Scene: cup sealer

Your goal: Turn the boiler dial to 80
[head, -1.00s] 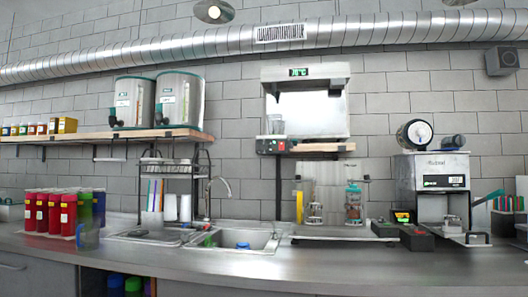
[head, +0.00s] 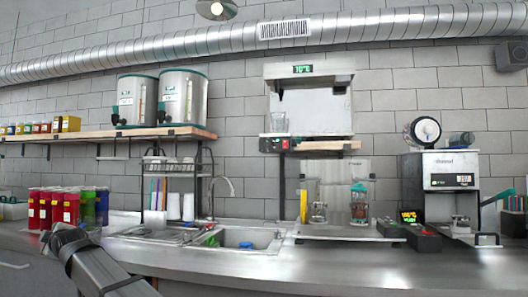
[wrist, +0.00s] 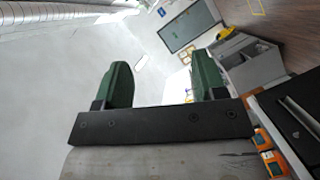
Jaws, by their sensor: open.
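The boiler (head: 311,110) is a steel unit on the wall, right of the middle in the head view. Its display (head: 302,69) seems to read 70°C. A small red control (head: 285,144) shows at its lower left; I cannot make out a dial for certain. My gripper (wrist: 163,80) is open and empty in the wrist view, with two dark green fingers apart. The wrist view faces the room and does not show the boiler. In the head view a link of my arm crosses the lower left, and the fingers cannot be made out.
The steel counter (head: 330,265) has clear room in front of the sink (head: 245,239). Red canisters (head: 52,208) stand at the left. A sealing machine (head: 450,180) and small dark devices stand at the right.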

